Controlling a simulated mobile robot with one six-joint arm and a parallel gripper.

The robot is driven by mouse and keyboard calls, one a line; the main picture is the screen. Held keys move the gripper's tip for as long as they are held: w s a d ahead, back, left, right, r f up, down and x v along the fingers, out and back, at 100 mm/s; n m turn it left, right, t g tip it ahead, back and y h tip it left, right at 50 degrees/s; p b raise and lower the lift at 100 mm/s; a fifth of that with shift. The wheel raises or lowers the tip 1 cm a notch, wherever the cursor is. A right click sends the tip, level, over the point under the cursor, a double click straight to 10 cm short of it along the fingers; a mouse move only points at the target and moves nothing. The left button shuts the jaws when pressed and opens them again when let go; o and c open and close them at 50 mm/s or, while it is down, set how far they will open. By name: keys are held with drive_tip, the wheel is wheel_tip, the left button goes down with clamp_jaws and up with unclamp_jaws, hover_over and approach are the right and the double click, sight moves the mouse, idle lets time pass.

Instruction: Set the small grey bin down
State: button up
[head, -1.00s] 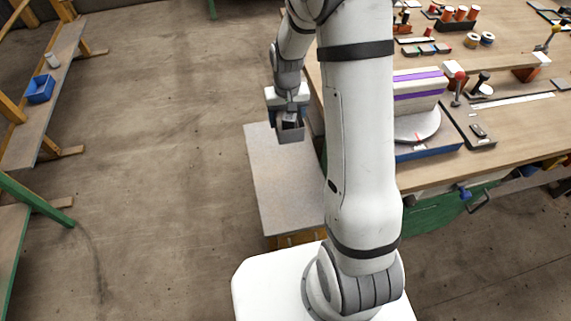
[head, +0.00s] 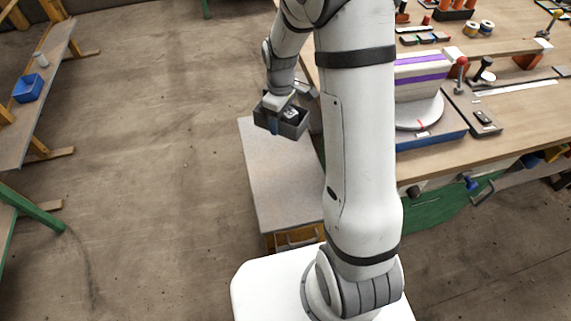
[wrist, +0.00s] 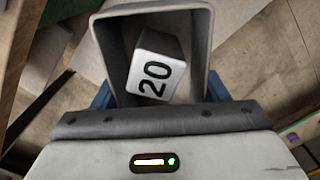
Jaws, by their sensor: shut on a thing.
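My gripper (head: 276,116) is shut on the small grey bin (head: 296,130), gripping it near one wall. The bin is open-topped and is held over the far end of a low grey-topped cabinet (head: 280,185) in the head view. I cannot tell how big the gap beneath it is. In the wrist view the bin (wrist: 205,45) fills the top middle, with blue fingers at its sides. A white and dark block marked "20" (wrist: 158,72) lies inside it.
A wooden workbench (head: 520,120) with tools and a round turntable (head: 418,112) stands close on the right. A shelf with a blue bin (head: 28,88) and a small can stands at the far left. The floor between is clear. The cabinet's near top is bare.

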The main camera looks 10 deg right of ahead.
drive_tip(key=f+n+b, duration=0.1)
drive_tip(key=n, duration=0.1)
drive_tip(key=f+n+b, duration=0.1)
drive_tip(key=n, duration=0.1)
drive_tip(key=n+b, duration=0.1)
drive_tip(key=f+n+b, duration=0.1)
drive_tip(key=n, duration=0.1)
drive_tip(key=n+b, duration=0.1)
drive_tip(key=n, duration=0.1)
drive_tip(key=shift+s+f, duration=0.2)
drive_tip(key=shift+f, duration=0.2)
drive_tip(key=f+n+b, duration=0.1)
drive_tip(key=n+b, duration=0.1)
drive_tip(key=n, duration=0.2)
drive_tip(key=n+b, duration=0.4)
approach(283, 161)
wheel_tip(283, 161, down, 6)
drive_tip(key=shift+f, duration=0.1)
drive_tip(key=shift+f, duration=0.1)
drive_tip(key=shift+f+b, duration=0.15)
drive_tip(key=shift+b, duration=0.2)
drive_tip(key=o, duration=1)
